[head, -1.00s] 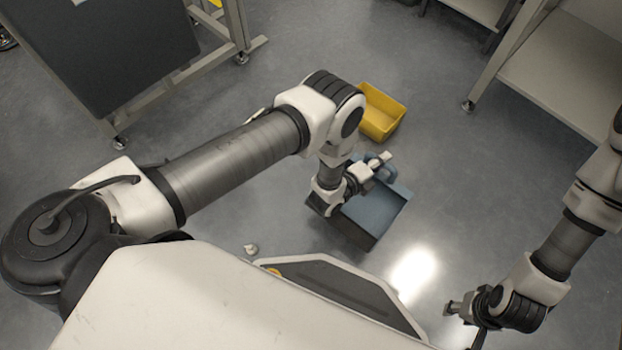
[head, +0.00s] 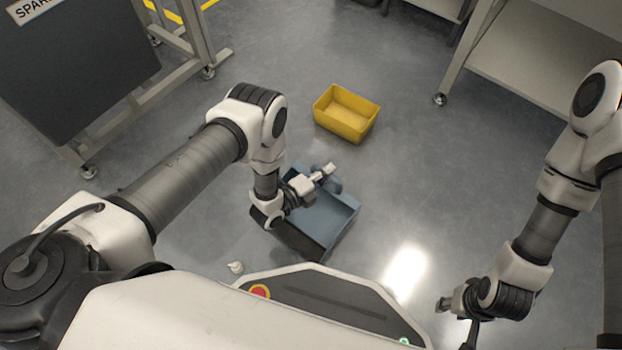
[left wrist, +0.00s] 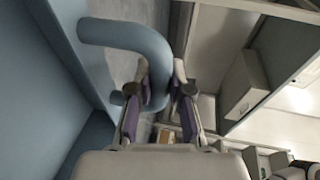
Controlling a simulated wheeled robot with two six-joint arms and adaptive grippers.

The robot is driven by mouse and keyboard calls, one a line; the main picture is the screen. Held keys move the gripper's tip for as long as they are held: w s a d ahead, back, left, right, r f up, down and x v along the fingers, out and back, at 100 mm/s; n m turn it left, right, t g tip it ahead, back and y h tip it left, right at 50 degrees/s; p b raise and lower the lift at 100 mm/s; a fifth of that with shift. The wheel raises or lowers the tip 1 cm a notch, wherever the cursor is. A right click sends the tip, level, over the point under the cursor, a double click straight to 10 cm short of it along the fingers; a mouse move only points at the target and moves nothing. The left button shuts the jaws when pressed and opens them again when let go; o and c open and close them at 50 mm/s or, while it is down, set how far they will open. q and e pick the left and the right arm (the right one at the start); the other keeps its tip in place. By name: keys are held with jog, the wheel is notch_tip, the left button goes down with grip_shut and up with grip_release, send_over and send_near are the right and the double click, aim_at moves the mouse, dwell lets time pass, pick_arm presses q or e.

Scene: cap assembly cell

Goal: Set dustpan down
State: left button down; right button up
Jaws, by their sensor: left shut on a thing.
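The blue dustpan (head: 325,217) is in front of my base in the head view, low over or on the grey floor; I cannot tell whether it touches. My left gripper (head: 324,173) is shut on its curved handle. In the left wrist view the blue handle (left wrist: 130,35) passes between the fingers of my left gripper (left wrist: 160,88), and the pan body (left wrist: 40,80) fills the left side. My right gripper (head: 446,304) hangs at the lower right, away from the dustpan; its finger opening is too small to tell.
A yellow bin (head: 346,113) stands on the floor beyond the dustpan. A small whitish piece (head: 236,267) lies on the floor near my base. A dark board on a wheeled frame (head: 80,70) is at the upper left, a table (head: 530,50) at the upper right.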

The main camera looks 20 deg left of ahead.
aim_at(313, 171)
pick_arm(q)
jog(key=a, duration=0.2)
jog(key=a+b, duration=0.1)
jog(key=a, duration=0.1)
jog(key=shift+s+f, duration=0.1)
jog(key=shift+f, duration=0.15)
jog(key=shift+a+f+b, duration=0.15)
jog(key=shift+f+b, duration=0.15)
notch_tip(313, 171, down, 3)
jog(key=shift+f+b, duration=0.1)
jog(key=shift+b, duration=1.15)
jog(key=shift+r, duration=0.25)
jog(key=shift+f, duration=0.15)
jog(key=c, duration=1.1)
grip_release()
